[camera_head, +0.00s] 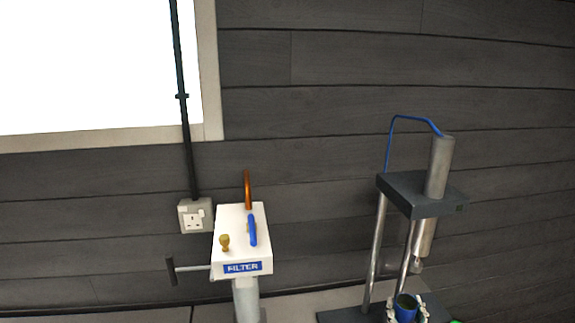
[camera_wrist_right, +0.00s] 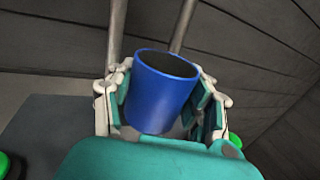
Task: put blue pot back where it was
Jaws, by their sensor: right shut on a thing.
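The blue pot (camera_head: 406,307) is at the bottom of the head view, at the foot of a dark press-like stand (camera_head: 422,192) with metal posts. My right gripper (camera_head: 407,312) is around it, with its pale fingers on both sides. In the right wrist view the pot (camera_wrist_right: 162,92) is between the teal-padded fingers of my right gripper (camera_wrist_right: 165,105), its open dark top facing up and slightly tilted. The gripper is shut on the pot. Whether the pot touches the stand's base cannot be told. My left gripper is in neither view.
A white box labelled FILTER (camera_head: 241,240) with a blue lever and side handle stands left of the stand. A wall socket (camera_head: 195,215) is behind it. A green item (camera_wrist_right: 235,140) shows at the right in the wrist view. The dark plank wall is close behind.

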